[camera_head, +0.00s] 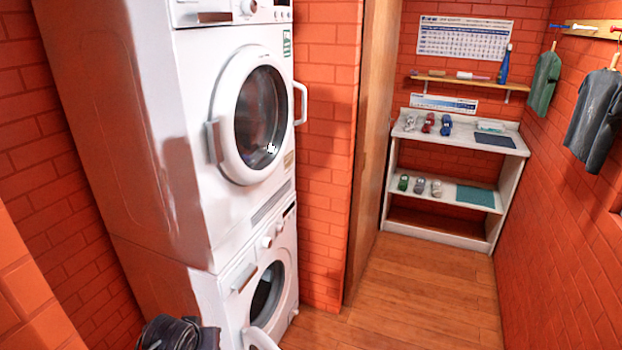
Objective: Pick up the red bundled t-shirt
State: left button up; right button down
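A small red bundle (428,122), which looks like the bundled t-shirt, lies on the top of the white shelf unit (404,133) at the back right. It sits between a grey-white bundle (410,121) on its left and a blue bundle (446,125) on its right. It is small in the picture, so its folds cannot be made out. Neither of my grippers can be made out in the head view, and nothing touches the red bundle.
Stacked white washing machines (150,120) fill the left, with round doors. A dark rounded object (172,334) shows at the bottom edge; I cannot tell what it is. Wooden floor (425,285) is clear toward the shelf unit. Shirts (592,105) hang on the right wall.

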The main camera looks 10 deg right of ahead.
aim_at(426, 126)
jog(key=i+l+z, duration=0.1)
jog(key=i+l, duration=0.4)
jog(key=i+l+z, duration=0.15)
jog(key=i+l, duration=0.25)
jog(key=i, duration=0.2)
jog(key=i+l+z, duration=0.1)
jog(key=i+l, duration=0.25)
jog(key=i, duration=0.25)
jog(key=i+l+z, duration=0.15)
jog(key=i+l, duration=0.2)
jog(key=i, duration=0.25)
jog(key=i+l+z, duration=0.1)
jog(key=i, duration=0.55)
jog(key=i+l+z, duration=0.1)
jog(key=i+l, duration=0.2)
jog(key=i, duration=0.3)
jog(key=i+l+z, duration=0.15)
jog(key=i, duration=0.5)
jog(key=i+l, duration=0.1)
jog(key=i, duration=0.5)
jog(key=i+l, duration=0.15)
jog(key=i, duration=0.45)
jog(key=k+z, duration=0.05)
